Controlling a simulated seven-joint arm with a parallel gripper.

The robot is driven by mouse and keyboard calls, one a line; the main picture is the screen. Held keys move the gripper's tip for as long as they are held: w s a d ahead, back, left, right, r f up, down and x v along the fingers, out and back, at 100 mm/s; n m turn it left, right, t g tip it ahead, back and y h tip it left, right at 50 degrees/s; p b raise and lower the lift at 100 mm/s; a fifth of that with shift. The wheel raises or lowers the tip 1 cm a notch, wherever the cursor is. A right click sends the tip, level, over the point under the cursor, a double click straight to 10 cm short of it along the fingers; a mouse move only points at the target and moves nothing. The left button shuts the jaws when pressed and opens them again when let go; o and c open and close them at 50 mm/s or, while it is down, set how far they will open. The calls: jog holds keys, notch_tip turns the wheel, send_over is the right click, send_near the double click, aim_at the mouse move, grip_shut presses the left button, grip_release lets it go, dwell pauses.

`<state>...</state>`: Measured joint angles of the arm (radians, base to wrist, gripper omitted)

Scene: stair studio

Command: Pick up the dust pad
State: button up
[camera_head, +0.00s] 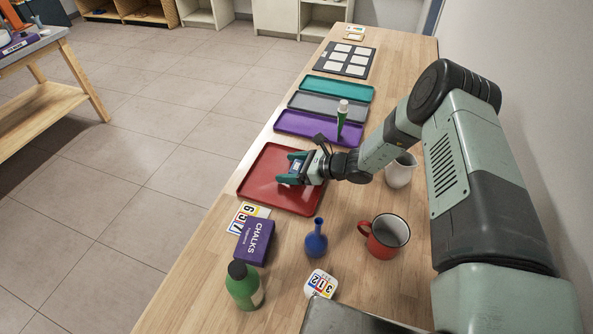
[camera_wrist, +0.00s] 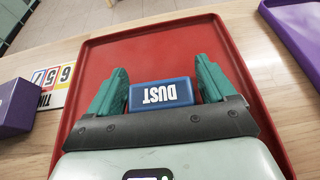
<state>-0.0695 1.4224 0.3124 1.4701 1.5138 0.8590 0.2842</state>
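The dust pad is a small blue block with white "DUST" lettering, which reads upside down in the wrist view (camera_wrist: 161,93). It lies over the red tray (camera_head: 262,189), between the two teal fingers of my gripper (camera_head: 283,168). In the wrist view my gripper (camera_wrist: 161,70) is open, with one finger on each side of the pad and a narrow gap showing at both sides. The pad's near edge is close to the dark gripper body. In the head view the gripper mostly hides the pad.
Beside the red tray are purple (camera_head: 302,129), grey and teal trays, with a green tube (camera_head: 342,114) standing by them. A white pitcher (camera_head: 400,172), red mug (camera_head: 387,236), blue vase (camera_head: 316,240), chalk box (camera_head: 254,241) and green bottle (camera_head: 243,285) stand nearby.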

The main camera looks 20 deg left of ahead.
jog(key=c, duration=0.8)
